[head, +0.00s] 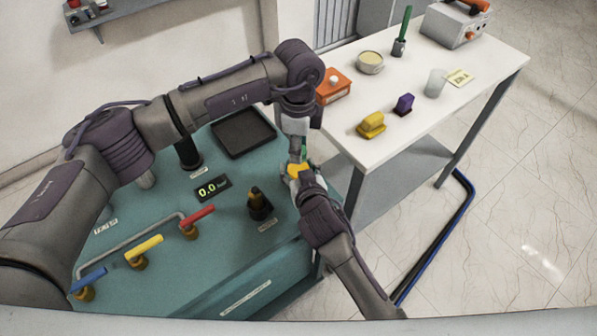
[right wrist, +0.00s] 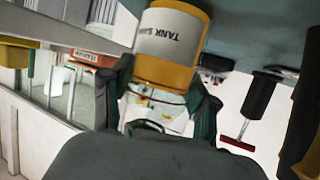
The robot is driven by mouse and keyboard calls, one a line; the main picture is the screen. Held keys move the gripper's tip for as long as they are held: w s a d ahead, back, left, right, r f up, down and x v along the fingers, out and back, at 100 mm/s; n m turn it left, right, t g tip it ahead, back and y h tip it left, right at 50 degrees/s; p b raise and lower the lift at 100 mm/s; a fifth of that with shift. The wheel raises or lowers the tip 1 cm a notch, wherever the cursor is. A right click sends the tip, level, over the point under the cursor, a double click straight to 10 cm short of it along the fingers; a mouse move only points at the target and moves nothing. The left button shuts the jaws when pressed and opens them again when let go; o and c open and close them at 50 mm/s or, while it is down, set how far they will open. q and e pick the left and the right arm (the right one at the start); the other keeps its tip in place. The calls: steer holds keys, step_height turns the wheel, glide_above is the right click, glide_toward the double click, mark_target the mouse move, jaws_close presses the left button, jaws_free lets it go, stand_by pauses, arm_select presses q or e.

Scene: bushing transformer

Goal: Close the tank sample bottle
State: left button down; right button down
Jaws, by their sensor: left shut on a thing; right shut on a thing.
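The tank sample bottle (right wrist: 170,35) shows large in the right wrist view, with yellow bands and a white label reading "TANK S..." upside down. My right gripper (right wrist: 160,103) is shut on it, with a dark green finger at each side. In the head view the yellow of the bottle (head: 297,170) shows at the right gripper (head: 301,172), by the right edge of the teal cabinet. My left gripper (head: 299,150) points down just above it, close to the right gripper. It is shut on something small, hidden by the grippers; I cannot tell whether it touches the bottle.
The teal cabinet top (head: 165,262) carries blue, yellow (head: 144,247) and red valve handles, a display (head: 212,188) and a dark tray (head: 243,132). The white table (head: 440,95) holds an orange box (head: 333,87), a bowl and yellow and purple blocks.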

arm_select(q)
steer(key=m, duration=0.6)
steer(key=shift+m, duration=0.3)
steer(key=m, duration=0.4)
steer(key=shift+m, duration=0.4)
steer(key=m, duration=0.4)
steer(key=shift+m, duration=0.4)
steer(key=m, duration=2.4)
steer(key=shift+f, duration=0.1)
steer(key=m, duration=0.6)
steer(key=c, duration=0.7)
jaws_free()
